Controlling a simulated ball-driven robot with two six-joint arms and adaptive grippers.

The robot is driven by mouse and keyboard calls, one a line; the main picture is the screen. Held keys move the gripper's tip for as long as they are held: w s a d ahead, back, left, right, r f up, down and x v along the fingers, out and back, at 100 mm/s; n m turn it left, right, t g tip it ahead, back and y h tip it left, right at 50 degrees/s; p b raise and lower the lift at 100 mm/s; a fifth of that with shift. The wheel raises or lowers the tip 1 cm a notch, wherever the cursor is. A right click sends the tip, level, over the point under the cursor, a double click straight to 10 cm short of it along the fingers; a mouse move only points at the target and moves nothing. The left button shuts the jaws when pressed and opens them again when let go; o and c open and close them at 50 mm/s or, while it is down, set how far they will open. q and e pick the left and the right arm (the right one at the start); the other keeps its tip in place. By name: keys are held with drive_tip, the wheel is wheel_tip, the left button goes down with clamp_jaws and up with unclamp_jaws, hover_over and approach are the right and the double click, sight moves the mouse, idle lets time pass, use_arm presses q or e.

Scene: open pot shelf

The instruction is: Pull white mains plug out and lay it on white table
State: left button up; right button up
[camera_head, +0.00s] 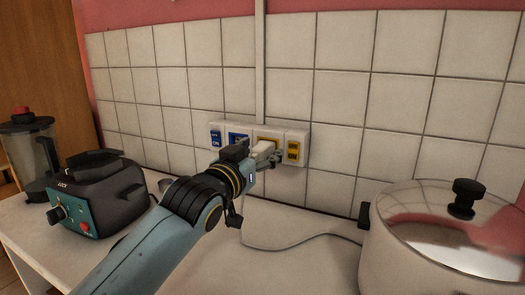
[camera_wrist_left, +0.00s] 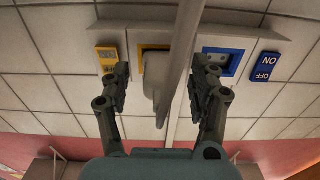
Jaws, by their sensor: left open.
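The white mains plug (camera_head: 263,147) sits at the yellow-framed socket (camera_wrist_left: 151,47) of the white wall panel. In the left wrist view the plug (camera_wrist_left: 156,80) lies between the fingers of my left gripper (camera_wrist_left: 161,78), closer to the left-hand finger, with a gap to the right-hand one. My left gripper (camera_head: 262,158) is open at the panel and partly hides the plug in the head view. The white table (camera_head: 205,268) lies below. My right gripper is not in view.
A blue-framed socket (camera_wrist_left: 223,61) and a blue switch (camera_wrist_left: 266,66) are beside the plug, with a yellow switch (camera_head: 293,149) on the other side. A grey cable (camera_head: 290,246) runs over the table.

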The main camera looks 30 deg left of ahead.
use_arm(q)
drive_tip(key=shift+w, duration=0.75)
drive_tip(key=shift+p, duration=0.35)
idle(0.6)
clamp_jaws()
idle(0.5)
drive_tip(key=shift+s, duration=0.1)
drive_tip(key=shift+s+p, duration=0.35)
drive_tip(key=shift+s, duration=0.7)
drive_tip(key=shift+s+d, duration=0.1)
drive_tip(key=shift+s, duration=1.8)
